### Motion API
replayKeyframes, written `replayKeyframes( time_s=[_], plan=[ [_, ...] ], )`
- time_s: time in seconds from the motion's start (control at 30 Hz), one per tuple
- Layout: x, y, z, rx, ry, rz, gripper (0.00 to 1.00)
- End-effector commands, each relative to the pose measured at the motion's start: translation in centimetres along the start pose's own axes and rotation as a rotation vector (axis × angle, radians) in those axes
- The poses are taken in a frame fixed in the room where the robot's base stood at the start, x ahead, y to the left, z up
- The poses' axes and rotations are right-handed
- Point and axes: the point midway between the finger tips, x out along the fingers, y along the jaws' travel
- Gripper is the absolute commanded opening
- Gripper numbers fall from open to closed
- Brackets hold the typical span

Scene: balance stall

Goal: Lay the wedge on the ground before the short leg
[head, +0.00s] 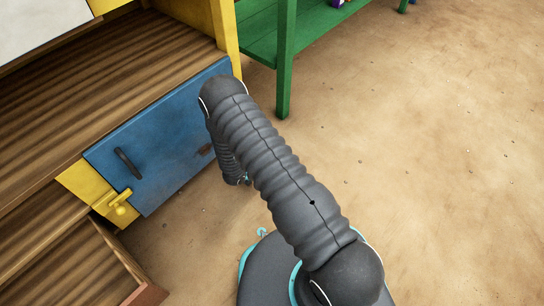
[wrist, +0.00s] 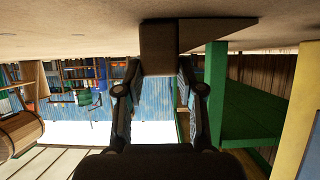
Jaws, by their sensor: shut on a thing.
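The wrist view is upside down, with the sandy ground at its top. There my gripper (wrist: 160,72) is shut on a brown wedge (wrist: 159,48). The wedge's darker part tapers to the right, across the ground just by the foot of a green leg (wrist: 215,90). I cannot tell whether the wedge touches the ground or the leg. In the head view, a green table leg (head: 285,70) stands right of the yellow post; I cannot tell whether it is the short one. My arm hides the wedge and most of my gripper there.
A wooden stall with a blue door (head: 165,135), a dark handle (head: 128,162) and a yellow latch (head: 119,203) stands on the left. A yellow post (head: 226,35) rises at its corner. The sandy ground (head: 430,150) at right is open.

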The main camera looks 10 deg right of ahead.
Motion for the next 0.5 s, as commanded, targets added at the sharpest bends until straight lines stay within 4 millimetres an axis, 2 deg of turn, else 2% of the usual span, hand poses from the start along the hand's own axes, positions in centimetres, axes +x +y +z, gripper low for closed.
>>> replayKeyframes(
  time_s=[0.03,0.07,0.1,0.17,0.5],
  plan=[
    [0.14,0.01,0.26,0.000,0.000,0.000,0.01],
    [0.14,0.01,0.25,0.000,0.000,0.000,0.40],
    [0.09,0.01,0.16,0.000,0.000,0.000,0.50],
    [0.08,0.02,0.16,0.000,0.000,0.000,0.63],
    [-0.03,0.02,-0.04,0.000,0.000,0.000,0.63]
  ],
)
